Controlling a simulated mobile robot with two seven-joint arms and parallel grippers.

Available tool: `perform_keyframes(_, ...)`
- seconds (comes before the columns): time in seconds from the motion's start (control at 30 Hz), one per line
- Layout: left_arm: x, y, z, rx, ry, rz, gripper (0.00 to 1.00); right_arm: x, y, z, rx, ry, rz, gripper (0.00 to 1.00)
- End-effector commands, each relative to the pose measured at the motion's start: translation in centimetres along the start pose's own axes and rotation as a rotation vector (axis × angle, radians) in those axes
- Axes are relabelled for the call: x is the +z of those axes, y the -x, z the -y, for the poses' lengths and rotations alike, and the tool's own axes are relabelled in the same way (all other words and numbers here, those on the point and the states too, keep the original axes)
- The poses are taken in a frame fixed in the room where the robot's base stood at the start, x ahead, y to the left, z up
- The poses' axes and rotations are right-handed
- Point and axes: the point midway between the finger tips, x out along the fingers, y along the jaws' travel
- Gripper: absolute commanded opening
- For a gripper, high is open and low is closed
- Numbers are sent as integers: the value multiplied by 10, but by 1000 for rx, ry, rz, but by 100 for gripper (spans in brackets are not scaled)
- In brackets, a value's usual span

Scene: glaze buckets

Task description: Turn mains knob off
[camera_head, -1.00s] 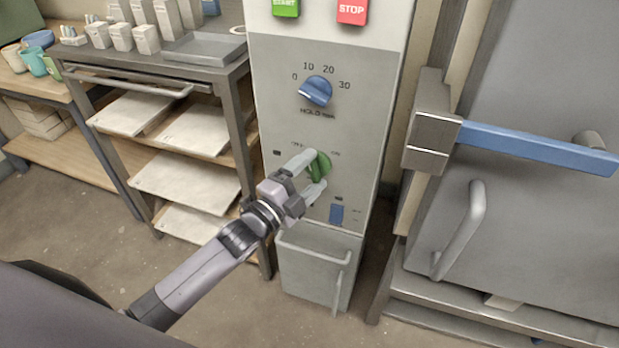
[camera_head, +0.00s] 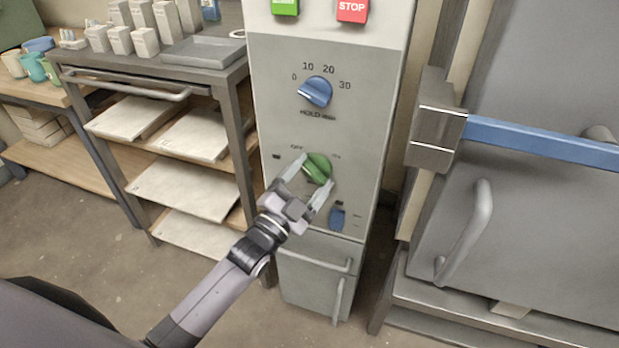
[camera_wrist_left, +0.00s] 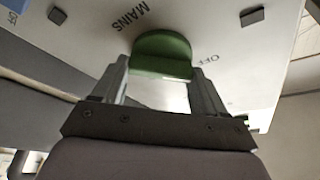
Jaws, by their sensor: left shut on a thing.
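The green mains knob (camera_head: 318,167) is on the grey control panel (camera_head: 268,115), below the blue dial. Its grip is tilted, with its upper end leaning left toward the OFF label. My left gripper (camera_head: 315,173) is shut on the knob, one finger on each side. In the left wrist view the green knob (camera_wrist_left: 161,55) sits between the two fingers, with the words MAINS and OFF printed around it. My right gripper is not in view.
A blue HOLD dial (camera_head: 315,92) and the red STOP button (camera_head: 352,10) are above the knob. A small blue switch (camera_head: 337,217) is just below right. A rack (camera_head: 228,130) with boards stands left. A large door with a blue bar (camera_head: 540,141) is right.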

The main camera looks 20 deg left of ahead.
Motion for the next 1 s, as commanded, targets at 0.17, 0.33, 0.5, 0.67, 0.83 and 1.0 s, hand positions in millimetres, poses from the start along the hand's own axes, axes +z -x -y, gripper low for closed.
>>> perform_keyframes(0.17, 1, 0, 1, -2, 7, 2, 42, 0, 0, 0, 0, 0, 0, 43)
perform_keyframes(0.33, 1, 0, 1, -2, 7, 2, 79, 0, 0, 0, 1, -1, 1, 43)
perform_keyframes(0.5, 0, 0, 0, -2, 5, 1, 98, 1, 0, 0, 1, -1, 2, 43)
perform_keyframes(0.67, 0, 0, 0, -1, 4, 1, 98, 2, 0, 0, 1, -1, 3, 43)
perform_keyframes(0.83, 1, 10, 0, 1, 4, 3, 98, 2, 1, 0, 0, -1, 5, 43)
perform_keyframes(1.0, 1, 34, 0, 1, 4, 3, 98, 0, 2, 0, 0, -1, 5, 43)
